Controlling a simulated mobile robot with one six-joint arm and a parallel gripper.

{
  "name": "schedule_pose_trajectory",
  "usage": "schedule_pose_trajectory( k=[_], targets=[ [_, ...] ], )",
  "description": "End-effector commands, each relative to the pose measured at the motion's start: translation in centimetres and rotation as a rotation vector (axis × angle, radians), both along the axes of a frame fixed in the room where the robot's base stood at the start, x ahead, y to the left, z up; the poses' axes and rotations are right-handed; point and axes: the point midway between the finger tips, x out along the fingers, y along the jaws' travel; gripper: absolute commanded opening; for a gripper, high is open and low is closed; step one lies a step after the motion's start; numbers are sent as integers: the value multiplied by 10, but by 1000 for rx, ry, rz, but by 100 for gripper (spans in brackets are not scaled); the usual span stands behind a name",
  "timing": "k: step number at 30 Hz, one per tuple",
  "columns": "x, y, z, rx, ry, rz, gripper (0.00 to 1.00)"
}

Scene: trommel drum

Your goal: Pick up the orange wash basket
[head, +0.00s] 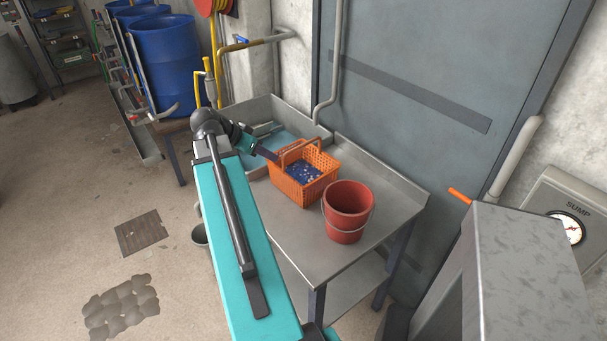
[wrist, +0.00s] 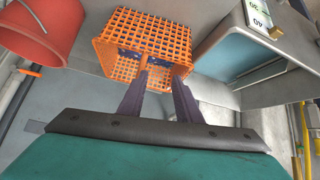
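The orange wash basket (head: 293,187) stands on the steel bench next to the sink, with blue contents holding small pale specks inside. Its handle (head: 301,148) is raised over the top. In the wrist view the lattice basket (wrist: 150,33) fills the upper middle. My gripper (head: 272,156) reaches in from the left at the basket's rim and handle. In the wrist view my gripper's two dark fingers (wrist: 161,74) are apart, with a gap between them, and their tips overlap the basket's near edge. I cannot tell whether they touch it.
A red bucket (head: 348,211) stands on the steel bench (head: 290,238) close to the basket. Blue drums (head: 166,62) stand further left. A grey box (head: 520,280) is at front right.

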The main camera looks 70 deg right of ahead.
Motion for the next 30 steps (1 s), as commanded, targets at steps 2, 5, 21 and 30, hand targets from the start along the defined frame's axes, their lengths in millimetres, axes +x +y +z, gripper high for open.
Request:
schedule_pose_trajectory(
  k=[2,5,21,30],
  targets=[
    [-19,-13,22,-31,-19,-47,31],
    [-37,-24,39,-53,-33,-81,31],
    [-55,-33,56,-74,-46,-112,31],
    [-60,-41,47,-73,-44,-113,31]
  ],
)
